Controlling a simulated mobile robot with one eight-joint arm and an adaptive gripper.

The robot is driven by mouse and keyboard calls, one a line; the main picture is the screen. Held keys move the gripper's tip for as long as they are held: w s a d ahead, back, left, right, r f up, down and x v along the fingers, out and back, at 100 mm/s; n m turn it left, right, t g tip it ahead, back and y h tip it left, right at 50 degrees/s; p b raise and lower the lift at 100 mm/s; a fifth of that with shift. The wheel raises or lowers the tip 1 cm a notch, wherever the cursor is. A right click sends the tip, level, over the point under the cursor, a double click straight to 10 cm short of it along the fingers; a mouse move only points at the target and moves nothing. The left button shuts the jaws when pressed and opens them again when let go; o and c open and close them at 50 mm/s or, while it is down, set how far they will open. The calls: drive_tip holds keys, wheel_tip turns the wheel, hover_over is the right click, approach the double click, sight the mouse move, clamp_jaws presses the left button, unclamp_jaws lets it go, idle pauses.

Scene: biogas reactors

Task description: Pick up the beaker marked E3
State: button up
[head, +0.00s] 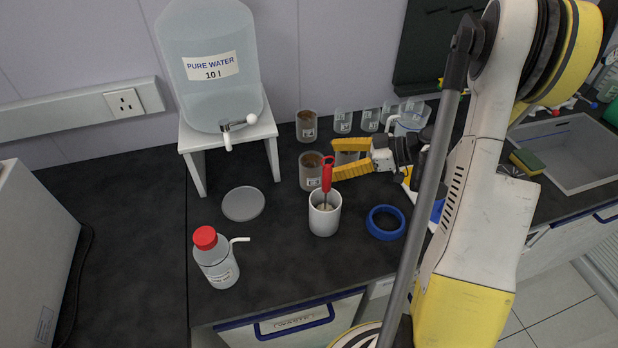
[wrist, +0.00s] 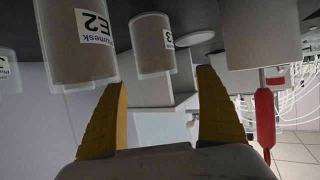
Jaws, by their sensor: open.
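My gripper (head: 334,158) reaches in from the right with its yellow fingers apart and empty. The wrist view is upside down; there the gripper (wrist: 160,78) points toward a clear beaker (wrist: 153,45) with brown contents. Its label is partly turned away, with only a "3" readable, so it appears to be E3. In the head view this appears to be the front brown beaker (head: 311,172), just left of the fingertips. A beaker marked E2 (wrist: 78,50) stands closer, on the wall side; in the head view it seems to be the beaker (head: 347,156) partly hidden by the fingers.
A white mug (head: 324,219) holding a red-handled tool (head: 327,173) stands close in front. Another brown beaker (head: 306,126) stands behind. A blue tape ring (head: 385,223), wash bottle (head: 216,260) and flat disc (head: 243,204) lie around. A water tank (head: 210,70) stands back left.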

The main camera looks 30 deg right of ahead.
sight(312, 161)
drive_tip(key=b+x, duration=0.2)
drive_tip(key=x, duration=0.4)
drive_tip(key=shift+w+d, duration=0.1)
drive_tip(key=shift+w, duration=0.1)
drive_tip(key=shift+r, duration=0.1)
drive_tip(key=c, duration=1.5)
